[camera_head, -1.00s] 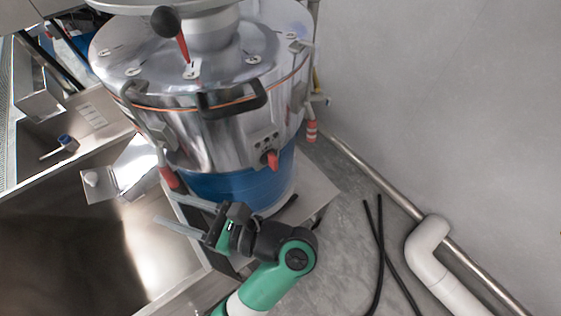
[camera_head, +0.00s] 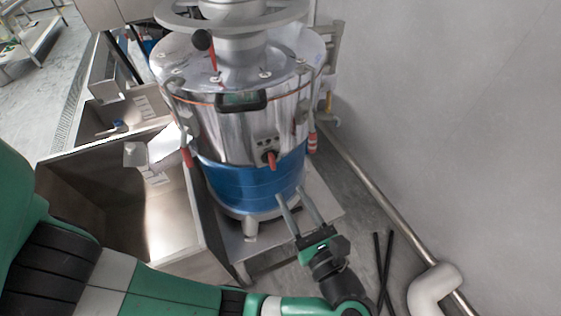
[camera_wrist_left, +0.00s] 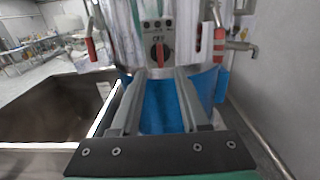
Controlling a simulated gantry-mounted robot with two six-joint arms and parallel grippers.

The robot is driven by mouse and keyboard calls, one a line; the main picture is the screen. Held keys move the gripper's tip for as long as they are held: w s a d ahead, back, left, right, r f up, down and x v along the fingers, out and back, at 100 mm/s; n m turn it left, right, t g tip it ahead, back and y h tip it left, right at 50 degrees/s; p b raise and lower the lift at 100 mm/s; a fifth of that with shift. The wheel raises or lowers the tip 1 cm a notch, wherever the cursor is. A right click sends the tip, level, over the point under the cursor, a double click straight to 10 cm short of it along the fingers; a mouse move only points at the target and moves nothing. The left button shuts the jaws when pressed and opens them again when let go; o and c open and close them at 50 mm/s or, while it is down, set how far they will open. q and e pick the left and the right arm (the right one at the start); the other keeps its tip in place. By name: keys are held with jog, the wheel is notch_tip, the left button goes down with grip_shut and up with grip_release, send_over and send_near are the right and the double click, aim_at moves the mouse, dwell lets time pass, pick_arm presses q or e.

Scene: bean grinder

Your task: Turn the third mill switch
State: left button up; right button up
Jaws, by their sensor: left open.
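The mill is a shiny steel drum (camera_head: 235,130) with a blue lower band (camera_head: 245,185). A red switch (camera_head: 270,159) sits on a small panel on its front, and it also shows in the left wrist view (camera_wrist_left: 158,50), pointing roughly upright beneath several small round lights or buttons. My left gripper (camera_head: 292,191) is open and empty, below and slightly right of the switch. In the left wrist view its two fingers (camera_wrist_left: 161,72) point at the mill, with the switch between and just above their tips, apart from them. My right gripper is not in view.
Red-gripped clamps (camera_head: 187,157) (camera_head: 312,140) hang at the mill's sides. A steel sink (camera_head: 90,190) stands left. A floor pipe (camera_head: 375,205), black hoses (camera_head: 383,262) and a bare wall (camera_head: 450,120) are right. A tap (camera_wrist_left: 241,48) shows right in the wrist view.

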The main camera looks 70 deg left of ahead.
aim_at(274, 164)
pick_arm(q)
jog(key=a, duration=0.9)
jog(key=shift+s+a, duration=0.1)
jog(key=shift+s, duration=0.1)
grip_shut()
